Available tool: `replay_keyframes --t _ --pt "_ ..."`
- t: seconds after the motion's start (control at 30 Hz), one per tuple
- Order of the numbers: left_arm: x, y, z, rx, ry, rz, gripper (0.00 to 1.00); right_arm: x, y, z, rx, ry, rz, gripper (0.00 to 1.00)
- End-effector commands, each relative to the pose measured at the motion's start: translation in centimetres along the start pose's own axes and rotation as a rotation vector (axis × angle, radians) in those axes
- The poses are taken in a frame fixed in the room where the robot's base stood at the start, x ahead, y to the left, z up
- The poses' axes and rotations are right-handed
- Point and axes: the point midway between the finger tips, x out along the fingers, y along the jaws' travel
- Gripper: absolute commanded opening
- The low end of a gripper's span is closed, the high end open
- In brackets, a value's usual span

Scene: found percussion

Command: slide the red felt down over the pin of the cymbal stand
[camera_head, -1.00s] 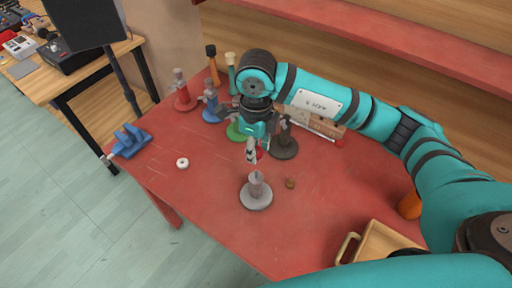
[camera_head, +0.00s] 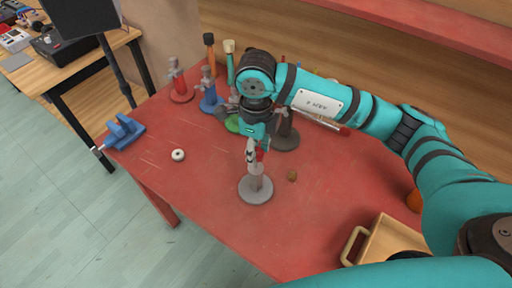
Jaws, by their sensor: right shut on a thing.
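My right gripper (camera_head: 253,151) points down, shut on the red felt (camera_head: 260,155), of which only a small red part shows beside the fingers. Directly below is the grey cymbal stand (camera_head: 256,190), upright on a round base on the red table. The fingers and felt overlap the top of its post in the head view. The pin itself is hidden or too small to make out, so I cannot tell whether the felt is around it. My left gripper is not in view.
Red (camera_head: 180,88), blue (camera_head: 209,98) and dark (camera_head: 285,133) stands are behind the gripper. A white ring (camera_head: 178,155) and a blue clamp (camera_head: 124,132) lie left. A small brown piece (camera_head: 292,175) lies right of the grey stand. A wooden box (camera_head: 385,242) sits front right.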

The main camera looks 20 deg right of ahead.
Motion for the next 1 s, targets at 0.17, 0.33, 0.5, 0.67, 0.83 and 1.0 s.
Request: replay_keyframes --t 0.17,0.33,0.5,0.67,0.83,1.0 --pt "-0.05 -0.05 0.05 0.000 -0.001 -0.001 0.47 -0.06 -0.01 0.00 0.000 0.000 0.000 0.25" --pt "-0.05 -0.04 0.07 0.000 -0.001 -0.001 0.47 -0.06 -0.01 0.01 0.000 0.000 0.000 0.25" --pt "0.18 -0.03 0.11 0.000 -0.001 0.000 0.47 0.02 -0.01 0.01 -0.001 -0.001 -0.001 0.25" --pt "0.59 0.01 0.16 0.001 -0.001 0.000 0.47 0.06 0.00 0.03 -0.004 -0.001 -0.001 0.25" --pt "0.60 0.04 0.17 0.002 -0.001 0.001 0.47 -0.07 0.02 0.02 -0.005 -0.001 0.000 0.25" --pt "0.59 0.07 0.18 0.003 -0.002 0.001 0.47 -0.07 0.02 0.02 -0.005 -0.001 0.000 0.25"
